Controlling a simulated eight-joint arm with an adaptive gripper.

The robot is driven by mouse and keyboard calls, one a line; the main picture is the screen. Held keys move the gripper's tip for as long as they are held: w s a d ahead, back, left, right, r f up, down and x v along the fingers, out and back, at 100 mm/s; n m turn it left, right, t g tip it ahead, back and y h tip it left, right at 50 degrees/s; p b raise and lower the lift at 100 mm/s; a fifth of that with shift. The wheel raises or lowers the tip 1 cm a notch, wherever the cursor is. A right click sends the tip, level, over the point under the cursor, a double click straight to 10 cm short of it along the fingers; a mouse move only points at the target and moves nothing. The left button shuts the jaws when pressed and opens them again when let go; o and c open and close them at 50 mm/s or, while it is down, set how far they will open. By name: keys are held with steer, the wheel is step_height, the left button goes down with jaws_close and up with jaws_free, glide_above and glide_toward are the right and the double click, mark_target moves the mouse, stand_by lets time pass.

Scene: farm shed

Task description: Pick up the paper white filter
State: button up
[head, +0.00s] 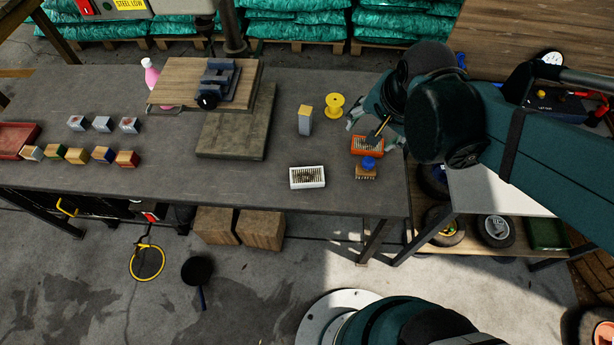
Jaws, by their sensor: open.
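The white filter (307,184), a small rectangular frame with a pleated, darker middle, lies flat near the front edge of the dark workbench (240,180). An orange filter (367,151) of similar shape lies to its right and farther back. My gripper (371,130) is over the back of the orange filter, up and to the right of the white one. It is open and apart from the white filter. Whether a finger touches the orange filter cannot be told. My arm partly hides the gripper.
A blue-topped stamp-like block (367,171) stands just in front of the orange filter. A yellow spool (335,106) and a yellow-topped box (305,121) stand behind. Boards with a vise (219,83) are left. Small boxes stand farther left. The bench around the white filter is clear.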

steer(key=w+a+f+m+g, duration=0.2)
steer(key=a+f+m, duration=0.3)
steer(key=a+f, duration=0.35)
steer(key=m+g, duration=0.2)
steer(key=m, duration=0.2)
glide_toward(307, 175)
steer(key=shift+a+h+p, duration=0.15)
steer(key=shift+h+p, duration=0.25)
steer(key=shift+p, duration=0.05)
steer(key=shift+s+a+f+m, duration=0.15)
steer(key=shift+a+f+m, duration=0.15)
steer(key=shift+f, duration=0.2)
steer(key=shift+f+b, duration=0.35)
steer(key=shift+f, duration=0.95)
steer(key=shift+d+f+b, duration=0.1)
steer(key=shift+f+b, duration=0.9)
steer(key=shift+f, duration=1.55)
steer(key=shift+c, duration=0.3)
